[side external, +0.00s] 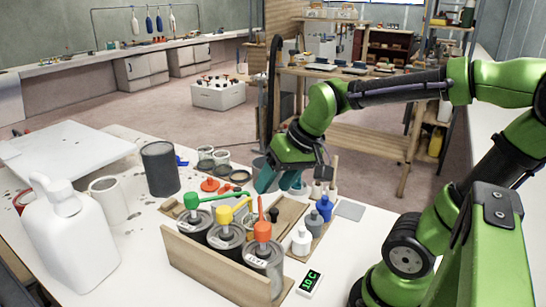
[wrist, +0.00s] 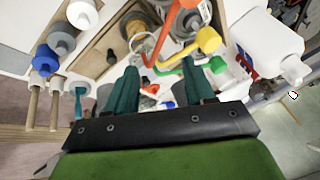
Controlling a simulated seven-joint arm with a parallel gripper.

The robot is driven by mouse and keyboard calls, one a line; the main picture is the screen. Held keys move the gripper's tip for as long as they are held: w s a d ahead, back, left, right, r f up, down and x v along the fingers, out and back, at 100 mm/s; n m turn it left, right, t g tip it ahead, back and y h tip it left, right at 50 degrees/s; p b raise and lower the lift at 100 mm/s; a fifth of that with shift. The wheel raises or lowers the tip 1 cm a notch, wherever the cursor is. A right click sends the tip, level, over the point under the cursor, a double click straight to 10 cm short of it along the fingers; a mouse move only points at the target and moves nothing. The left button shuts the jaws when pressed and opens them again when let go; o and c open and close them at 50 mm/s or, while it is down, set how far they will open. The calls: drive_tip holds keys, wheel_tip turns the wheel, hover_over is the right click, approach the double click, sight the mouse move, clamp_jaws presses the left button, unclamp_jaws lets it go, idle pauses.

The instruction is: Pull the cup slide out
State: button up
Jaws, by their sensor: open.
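A wooden holder (side external: 215,262) carries cans with green, yellow and orange pump tops. A shallow wooden tray (side external: 290,208) sits behind it, and it seems to be the cup slide, though I cannot be sure. In the wrist view the tray (wrist: 92,57) holds a small black piece (wrist: 112,57), with a pale ring (wrist: 143,46) near its edge. My gripper (side external: 279,178) is above the table behind the holder. In the wrist view my gripper (wrist: 163,72) has its teal fingers apart, with nothing seen clasped between them. The pump spouts show beyond the fingertips. Contact with the tray cannot be told.
White, grey and blue bottles (side external: 324,208) stand right of the tray. A large white jug (side external: 75,235), a dark can (side external: 160,168) and a white cup (side external: 109,200) are at left. Clear jars (side external: 206,155) stand behind. A small display (side external: 310,283) lies in front.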

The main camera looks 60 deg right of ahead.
sight(273, 209)
drive_tip(key=w+d+f+g+h, duration=0.1)
drive_tip(key=w+d+f+g, duration=0.1)
drive_tip(key=w+d+g, duration=0.3)
drive_tip(key=w+d+f, duration=0.2)
drive_tip(key=w+d, duration=0.1)
drive_tip(key=d, duration=0.5)
drive_tip(key=shift+n, duration=0.3)
drive_tip(key=f, duration=1.6)
drive_tip(key=shift+w+a+f, duration=0.1)
drive_tip(key=shift+w, duration=0.1)
drive_tip(key=shift+c, duration=0.5)
clamp_jaws()
drive_tip(key=shift+w, duration=0.1)
